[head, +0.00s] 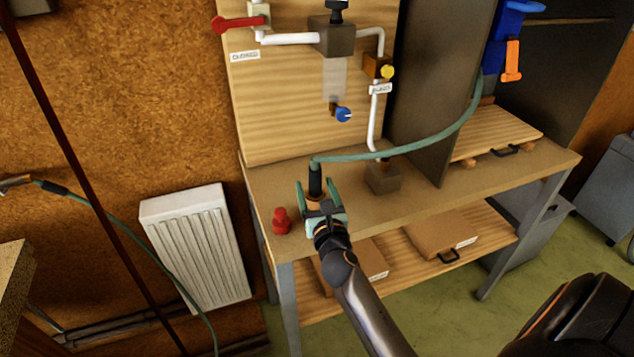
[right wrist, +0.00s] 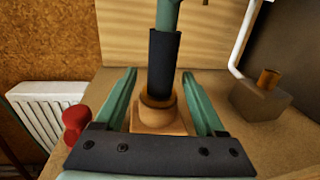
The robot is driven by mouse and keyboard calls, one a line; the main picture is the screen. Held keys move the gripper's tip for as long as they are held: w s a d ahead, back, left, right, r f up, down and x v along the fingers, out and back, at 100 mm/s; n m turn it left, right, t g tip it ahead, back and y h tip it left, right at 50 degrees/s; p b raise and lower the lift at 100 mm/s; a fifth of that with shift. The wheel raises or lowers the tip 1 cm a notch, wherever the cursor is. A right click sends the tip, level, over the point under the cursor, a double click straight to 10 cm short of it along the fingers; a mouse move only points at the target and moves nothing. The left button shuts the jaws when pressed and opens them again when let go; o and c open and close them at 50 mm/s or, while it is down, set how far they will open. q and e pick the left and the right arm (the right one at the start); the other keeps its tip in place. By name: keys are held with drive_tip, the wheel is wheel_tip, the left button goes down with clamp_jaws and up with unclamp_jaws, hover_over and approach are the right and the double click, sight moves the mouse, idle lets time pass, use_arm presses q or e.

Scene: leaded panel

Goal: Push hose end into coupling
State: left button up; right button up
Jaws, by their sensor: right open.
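The green hose (head: 420,146) arches from a blue holder at the upper right down to the bench. Its black-sleeved hose end (head: 315,182) stands upright, also seen in the right wrist view (right wrist: 163,65). Directly below is the coupling, a brass-coloured ring (right wrist: 157,108) on a tan block. The sleeve's lower edge meets the ring; I cannot tell how deep it sits. My right gripper (head: 318,192) is open, one green finger on each side of the hose end and coupling, with gaps visible in the right wrist view. My left gripper is not in view.
A red knobbed piece (head: 281,221) stands left of my gripper on the bench (head: 267,180). A grey block with a brass top (head: 383,178) stands to the right. The pipe panel (head: 290,110) rises behind, and a dark upright partition (head: 425,90) stands right of it.

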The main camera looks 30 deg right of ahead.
drive_tip(key=shift+w+d, duration=0.1)
drive_tip(key=shift+w, duration=0.1)
clamp_jaws()
idle(0.6)
